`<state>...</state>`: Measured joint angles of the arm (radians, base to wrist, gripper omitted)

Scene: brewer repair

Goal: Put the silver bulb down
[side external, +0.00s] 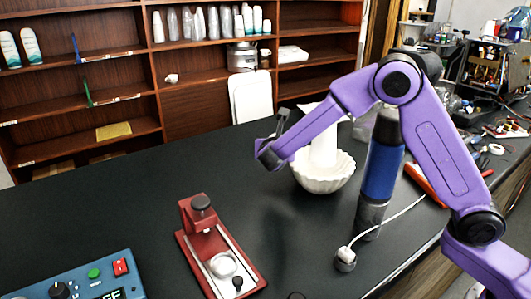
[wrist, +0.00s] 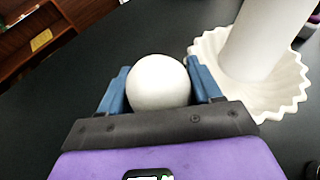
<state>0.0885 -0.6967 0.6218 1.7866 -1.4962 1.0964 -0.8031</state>
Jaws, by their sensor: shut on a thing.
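My gripper (wrist: 159,70) is shut on a smooth, pale round bulb (wrist: 158,84), which sits between its two blue fingers in the wrist view. The bulb looks off-white there rather than clearly silver. In the side view my gripper (side external: 277,136) is raised above the black table, left of a white fluted bowl. The bulb cannot be made out in that view.
The white fluted bowl (side external: 323,182) has a white column rising from it. A blue-and-grey cylinder (side external: 381,170) stands right of it. A red device (side external: 196,232) and a blue control box (side external: 85,283) are in front. The table (side external: 120,215) is clear at left.

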